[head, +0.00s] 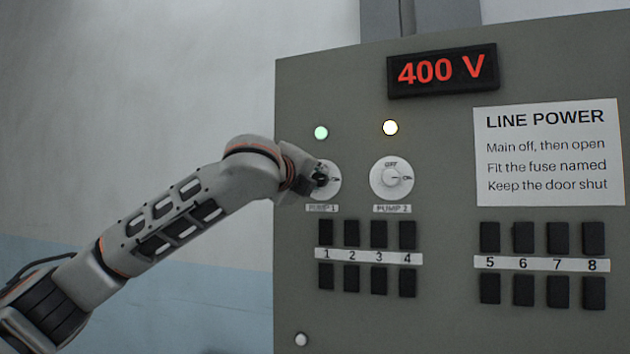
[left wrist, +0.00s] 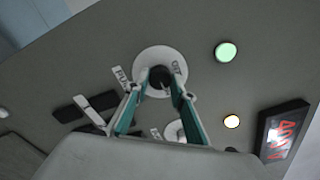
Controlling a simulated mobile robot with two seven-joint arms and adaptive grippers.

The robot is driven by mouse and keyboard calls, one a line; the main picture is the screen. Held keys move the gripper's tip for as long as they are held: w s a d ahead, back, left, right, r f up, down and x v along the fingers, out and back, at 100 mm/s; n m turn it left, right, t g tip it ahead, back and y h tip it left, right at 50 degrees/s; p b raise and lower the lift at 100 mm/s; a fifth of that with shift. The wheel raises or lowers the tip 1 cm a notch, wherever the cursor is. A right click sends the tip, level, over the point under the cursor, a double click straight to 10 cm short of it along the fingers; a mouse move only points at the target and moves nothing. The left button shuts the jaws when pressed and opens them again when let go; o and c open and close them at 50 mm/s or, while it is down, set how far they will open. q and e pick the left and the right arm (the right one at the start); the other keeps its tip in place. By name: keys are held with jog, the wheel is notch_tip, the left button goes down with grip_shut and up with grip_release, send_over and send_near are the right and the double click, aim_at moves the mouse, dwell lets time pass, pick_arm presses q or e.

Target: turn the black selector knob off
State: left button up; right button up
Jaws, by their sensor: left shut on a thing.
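The black selector knob (head: 321,180) sits on a round white dial labelled PUMP 1, at the left of the grey panel in the head view. It also shows in the left wrist view (left wrist: 160,75), in the middle of its dial, with an OFF mark on the dial. My left gripper (head: 315,182) is at the dial and shut on the black knob. In the left wrist view its two fingers (left wrist: 161,88) are on either side of the knob. My gripper partly hides the knob and dial in the head view, so its exact pointing direction is unclear. My right gripper is not in view.
A pale knob on the PUMP 2 dial (head: 392,178) is just to the right. A green lamp (head: 321,133) and a yellowish lamp (head: 390,127) glow above. Black fuse holders (head: 352,234) sit below. The display (head: 442,70) reads 400 V.

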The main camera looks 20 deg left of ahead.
pick_arm(q)
jog(key=n, duration=0.3)
jog(key=shift+f+b, duration=0.15)
jog(key=shift+b, duration=0.15)
jog(key=n, duration=0.4)
jog(key=shift+n+b, duration=0.3)
jog(key=shift+n, duration=0.1)
jog(key=n, duration=0.5)
jog(key=shift+b, duration=0.35)
jog(key=shift+n, duration=2)
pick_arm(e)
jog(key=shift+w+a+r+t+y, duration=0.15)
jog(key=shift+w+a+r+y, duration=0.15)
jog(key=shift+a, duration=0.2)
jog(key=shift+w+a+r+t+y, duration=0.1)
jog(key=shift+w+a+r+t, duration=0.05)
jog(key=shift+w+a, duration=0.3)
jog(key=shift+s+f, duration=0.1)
pick_arm(q)
jog(key=o, duration=1.1)
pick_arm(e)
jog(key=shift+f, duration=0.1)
pick_arm(q)
jog(key=shift+s, duration=0.1)
